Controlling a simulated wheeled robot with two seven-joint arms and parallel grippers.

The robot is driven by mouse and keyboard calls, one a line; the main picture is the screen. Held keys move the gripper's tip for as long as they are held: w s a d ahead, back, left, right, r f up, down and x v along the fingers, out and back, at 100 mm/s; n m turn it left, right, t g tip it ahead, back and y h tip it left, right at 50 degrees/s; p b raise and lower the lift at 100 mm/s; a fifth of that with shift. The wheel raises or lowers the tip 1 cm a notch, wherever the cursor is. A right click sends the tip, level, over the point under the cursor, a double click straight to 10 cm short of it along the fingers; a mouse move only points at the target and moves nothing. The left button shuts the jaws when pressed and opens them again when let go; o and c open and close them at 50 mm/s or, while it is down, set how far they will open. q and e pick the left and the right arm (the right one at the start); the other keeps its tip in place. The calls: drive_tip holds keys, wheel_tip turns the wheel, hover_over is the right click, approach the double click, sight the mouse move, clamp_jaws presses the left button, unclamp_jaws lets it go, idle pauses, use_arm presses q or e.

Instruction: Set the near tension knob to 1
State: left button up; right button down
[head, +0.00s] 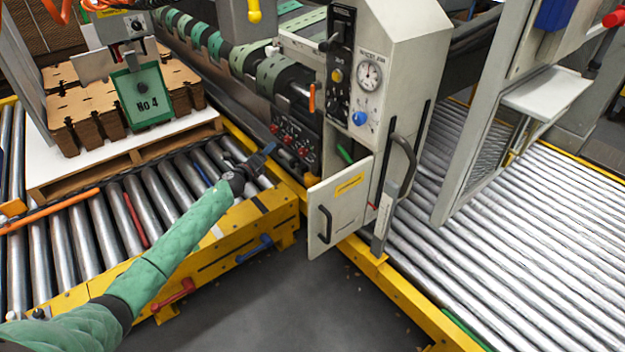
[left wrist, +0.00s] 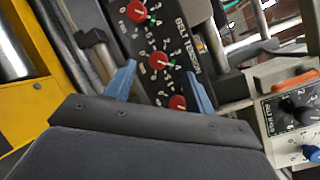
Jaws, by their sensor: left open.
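The black belt tension panel (head: 292,142) on the machine's lower side carries three red knobs, the lowest in the head view being the right-hand knob (head: 303,152). In the left wrist view, the panel shows a top knob (left wrist: 136,12), a middle knob (left wrist: 160,60) and a bottom knob (left wrist: 177,103), with numbers around them. The bottom knob is partly hidden by my gripper body. My left gripper (head: 268,154) is open and empty, just left of the panel. Its blue fingers (left wrist: 161,88) spread to either side of the lower knobs, apart from them. The pointers are too small to read surely.
A cabinet door (head: 337,205) stands open right of the panel. An orange handle (head: 311,98) and a blue knob (head: 359,118) are higher on the machine. Rollers and a yellow rail (head: 270,209) lie under my left arm. Stacked cardboard (head: 90,105) stands at the left.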

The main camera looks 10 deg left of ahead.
sight(300, 153)
use_arm(q)
drive_tip(key=shift+w+d+f+m+g+h, duration=0.2)
drive_tip(key=shift+w+d+m+g+h, duration=0.4)
drive_tip(key=shift+d+m+h, duration=0.9)
drive_tip(key=shift+w+d+f+m+g+h, duration=0.15)
drive_tip(key=shift+w+d+m+g+h, duration=0.5)
drive_tip(key=shift+d+m, duration=1.5)
drive_tip(key=shift+w+d+f+m+g+h, duration=0.2)
drive_tip(key=shift+w+d+m+g+h, duration=0.3)
drive_tip(key=shift+d+m+h, duration=1.25)
use_arm(e)
drive_tip(key=shift+w+a+r+t, duration=0.1)
drive_tip(key=shift+w+r+t, duration=0.25)
drive_tip(key=shift+w, duration=0.25)
drive_tip(key=shift+w+r+t, duration=0.3)
drive_tip(key=shift+w+t, duration=0.15)
drive_tip(key=shift+w, duration=0.2)
drive_tip(key=shift+w+a+r+t, duration=0.1)
drive_tip(key=shift+w+r+t, duration=0.25)
drive_tip(key=shift+w, duration=0.25)
use_arm(q)
drive_tip(key=shift+d+y, duration=0.4)
drive_tip(key=shift+y, duration=0.2)
drive_tip(key=shift+n, duration=0.3)
drive_tip(key=c, duration=1)
